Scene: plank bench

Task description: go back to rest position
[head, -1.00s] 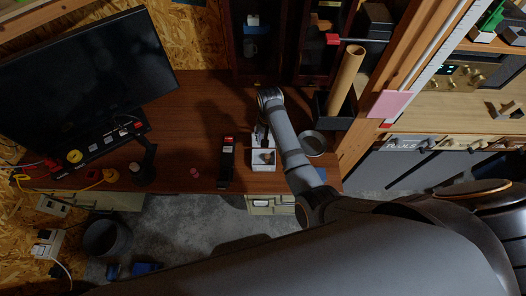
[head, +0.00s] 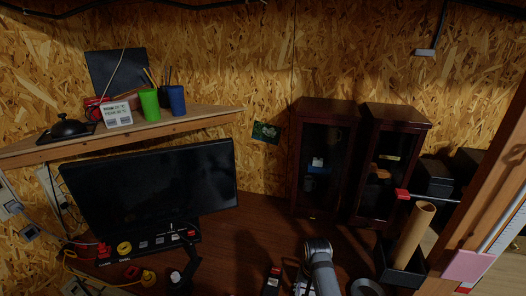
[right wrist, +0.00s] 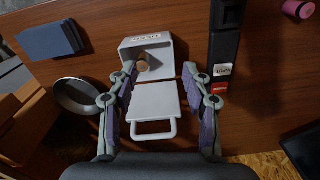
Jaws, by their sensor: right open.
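My right gripper (right wrist: 160,78) is open in the right wrist view, its two fingers spread above the bench. Below and between the fingers are a light grey open box (right wrist: 150,48) with a small brown round thing inside, and a light grey flat piece (right wrist: 155,100) with a loop handle. Nothing is seen gripped. In the head view my right arm (head: 322,265) reaches over the bench at the bottom edge; its fingers are not clear there. My left gripper is not in view.
The wooden bench (head: 240,225) bears a monitor (head: 150,185), dark glass-door cabinets (head: 325,160) and a cardboard tube (head: 412,232) in a black bin. A corner shelf (head: 170,124) holds cups. In the wrist view, a round metal dish (right wrist: 82,97) and a black device (right wrist: 223,55) flank the gripper.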

